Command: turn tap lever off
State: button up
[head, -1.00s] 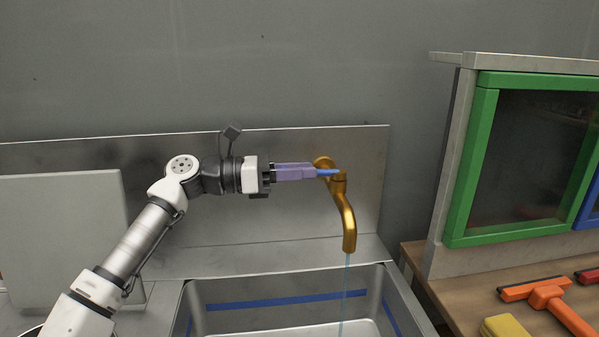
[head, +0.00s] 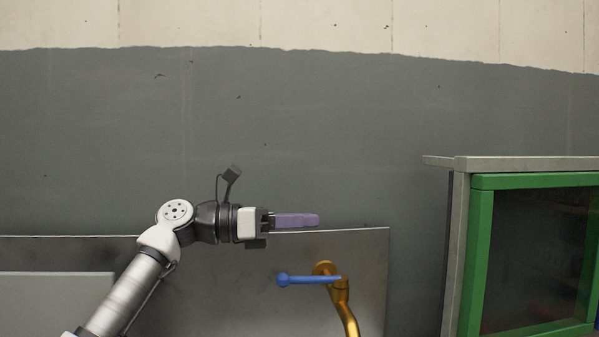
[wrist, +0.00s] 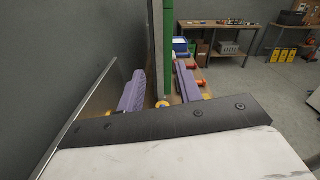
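The gold tap (head: 346,311) is on the metal splashback at the lower middle of the head view. Its spout end is below the picture, so I cannot see whether water runs. The blue lever (head: 308,280) sits on top of the tap and points left, roughly level. My gripper (head: 316,220) is above the lever, apart from it, its purple fingers pointing right. In the wrist view the two fingers (wrist: 161,87) stand wide apart with nothing held between them. The lever is not clear in the wrist view.
A green-framed cabinet (head: 482,253) stands to the right of the tap. The metal splashback (head: 376,262) is close behind. The grey wall (head: 330,130) above my gripper is clear. A workbench (wrist: 232,24) shows far off in the wrist view.

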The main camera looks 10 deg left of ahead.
notch_tip(320, 180, up, 9)
jog(key=shift+r, duration=0.2)
jog(key=shift+f, duration=0.1)
